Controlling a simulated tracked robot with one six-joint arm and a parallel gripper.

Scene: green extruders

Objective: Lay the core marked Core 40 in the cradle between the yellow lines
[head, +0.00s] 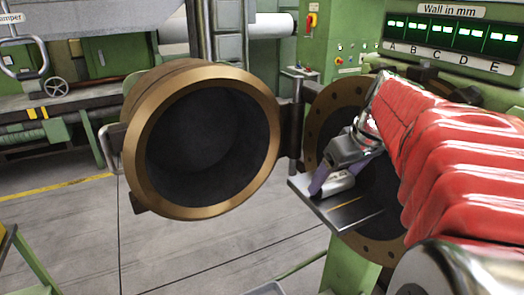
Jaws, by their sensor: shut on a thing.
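My gripper (326,182) is at the right of the head view, at the end of my red-sleeved arm. Its purple fingers are shut on a small pale grey piece (341,184), which looks like a core; no marking on it is readable. The piece is just over a dark metal shelf (352,217). I cannot tell whether it touches the shelf. A short yellow line (345,208) shows on the shelf, in front of the piece. No second yellow line is clear, and my gripper and arm hide part of the shelf.
A bronze-rimmed round head (147,180) with a dark hollow hangs swung open on the left. A bolt-holed flange (322,112) stands close behind my gripper. A "Wall in mm" display (450,41) is at upper right. Floor (75,240) is clear at lower left.

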